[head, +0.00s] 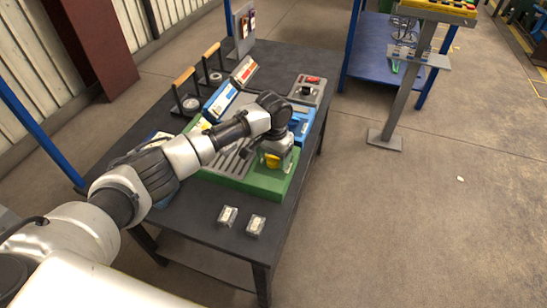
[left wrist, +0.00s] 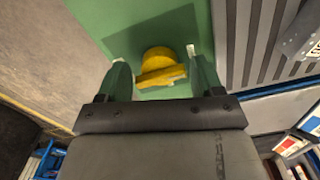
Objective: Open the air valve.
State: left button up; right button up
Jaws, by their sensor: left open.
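The air valve (left wrist: 160,68) is a yellow round knob with a raised bar across it, set on the green top of a box in the left wrist view. In the head view a bit of its yellow (head: 272,160) shows beside my gripper, on the near right part of the green box (head: 252,183). My left gripper (left wrist: 156,77) is open, with one finger on each side of the knob's bar. I cannot tell whether the fingers touch it. In the head view my left gripper (head: 274,155) points down over the valve and hides much of it.
Two small blocks (head: 228,215) (head: 256,225) lie on the dark table (head: 190,245) in front of the box. A blue box (head: 298,128) and a grey panel with a red switch (head: 308,88) stand behind. Two wooden-handled stands (head: 186,88) are at the left.

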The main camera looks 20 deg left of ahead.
pick_arm(q)
jog(key=shift+f, duration=0.4)
jog(key=c, duration=0.7)
jog(key=shift+o, duration=0.2)
jog(key=shift+r, duration=0.1)
